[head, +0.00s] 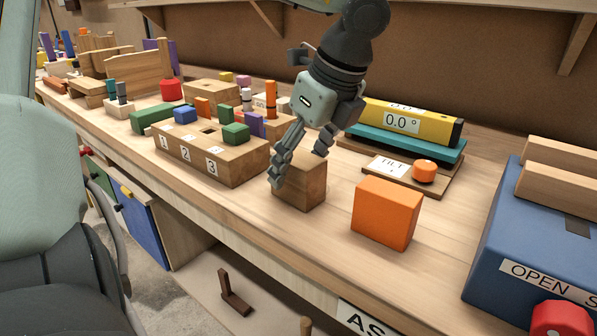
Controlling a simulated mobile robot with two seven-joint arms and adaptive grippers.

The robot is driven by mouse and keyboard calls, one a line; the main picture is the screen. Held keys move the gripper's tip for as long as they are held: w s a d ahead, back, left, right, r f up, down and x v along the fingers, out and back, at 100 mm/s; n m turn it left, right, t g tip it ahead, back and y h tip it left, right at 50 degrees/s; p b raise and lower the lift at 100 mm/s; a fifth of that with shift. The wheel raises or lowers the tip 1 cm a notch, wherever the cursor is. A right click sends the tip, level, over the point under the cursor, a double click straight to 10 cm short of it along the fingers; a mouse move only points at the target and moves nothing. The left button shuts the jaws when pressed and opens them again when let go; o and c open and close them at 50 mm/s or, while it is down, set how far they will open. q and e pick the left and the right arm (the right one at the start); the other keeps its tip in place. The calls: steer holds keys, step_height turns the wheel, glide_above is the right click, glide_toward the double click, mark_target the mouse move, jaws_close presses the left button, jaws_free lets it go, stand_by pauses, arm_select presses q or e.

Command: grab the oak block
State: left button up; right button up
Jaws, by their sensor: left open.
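The oak block (305,187), a brown wooden cube, sits on the workbench near its front edge, in the middle of the head view. My left gripper (299,168) comes down over it from above. Its fingers are spread and open, one at the block's left side and the other near its upper back right. The near finger hides part of the block's left face and top. I cannot tell whether the fingers touch the block. My right gripper is not in view.
An orange cube (386,212) stands close to the right of the block. A numbered wooden tray (230,172) with coloured blocks is close on the left. Behind are a yellow level (410,121) and a tilt board (438,185). A blue box (510,235) stands at right.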

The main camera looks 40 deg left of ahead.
arm_select(q)
steer(key=shift+a+f, duration=0.2)
steer(key=shift+f, duration=0.3)
steer(key=c, duration=1.4)
